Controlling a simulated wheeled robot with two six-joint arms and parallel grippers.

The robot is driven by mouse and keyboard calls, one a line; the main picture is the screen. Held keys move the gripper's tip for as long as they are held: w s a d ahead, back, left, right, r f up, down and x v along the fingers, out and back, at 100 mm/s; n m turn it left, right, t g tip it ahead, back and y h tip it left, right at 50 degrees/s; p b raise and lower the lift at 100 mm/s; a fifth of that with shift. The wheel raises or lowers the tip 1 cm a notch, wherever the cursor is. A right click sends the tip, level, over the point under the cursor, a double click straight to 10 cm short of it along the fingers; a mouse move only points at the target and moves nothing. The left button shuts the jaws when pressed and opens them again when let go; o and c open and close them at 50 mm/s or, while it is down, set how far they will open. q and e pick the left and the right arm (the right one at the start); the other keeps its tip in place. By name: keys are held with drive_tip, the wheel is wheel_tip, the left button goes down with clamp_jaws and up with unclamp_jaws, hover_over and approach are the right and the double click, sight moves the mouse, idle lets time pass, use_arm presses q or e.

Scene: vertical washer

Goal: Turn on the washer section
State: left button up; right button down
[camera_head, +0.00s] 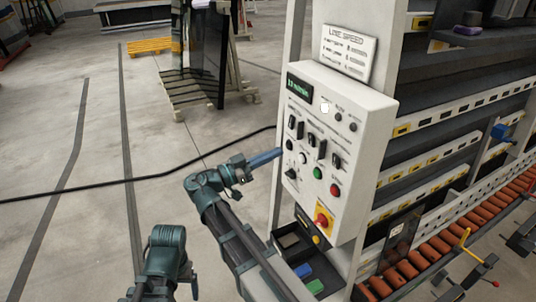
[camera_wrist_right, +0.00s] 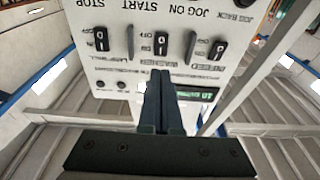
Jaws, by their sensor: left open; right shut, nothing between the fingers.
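The white control box (camera_head: 338,150) stands at the right of centre in the head view, with a green-lit display (camera_head: 299,87), black switches (camera_head: 311,140), a green button (camera_head: 318,173), a red button (camera_head: 335,190) and a yellow-backed red knob (camera_head: 322,221). My right gripper (camera_head: 279,153) is shut and empty, its tips at the box's left edge. In the right wrist view, the panel appears upside down and the shut fingers (camera_wrist_right: 160,76) point toward the middle ON/OFF switch (camera_wrist_right: 161,43); contact cannot be told. My left gripper (camera_head: 180,290) is low in the head view, open, away from the box.
A "LINE SPEED" plate (camera_head: 346,53) is above the box. The machine's rails and orange rollers (camera_head: 435,248) extend right. A black cable (camera_head: 100,187) crosses the floor. A glass rack (camera_head: 200,60) stands behind. The floor at left is mostly clear.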

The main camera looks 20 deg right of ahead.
sight(310, 136)
use_arm(q)
drive_tip(key=shift+r+p, duration=0.65)
drive_tip(key=shift+r, duration=0.15)
use_arm(e)
drive_tip(key=d, duration=0.3)
drive_tip(key=d+r, duration=0.1)
drive_tip(key=d, duration=0.5)
drive_tip(key=shift+w+d+r, duration=0.2)
drive_tip(key=shift+w+r, duration=0.1)
drive_tip(key=shift+w, duration=0.05)
drive_tip(key=r+p, duration=0.1)
drive_tip(key=p, duration=0.1)
drive_tip(key=shift+d+r+y+p, duration=0.1)
drive_tip(key=shift+d+y+p, duration=0.1)
drive_tip(key=shift+y+p, duration=0.2)
drive_tip(key=shift+f+b, duration=0.4)
drive_tip(key=shift+b, duration=0.05)
use_arm(q)
drive_tip(key=shift+r, duration=0.95)
use_arm(e)
drive_tip(key=shift+a, duration=0.1)
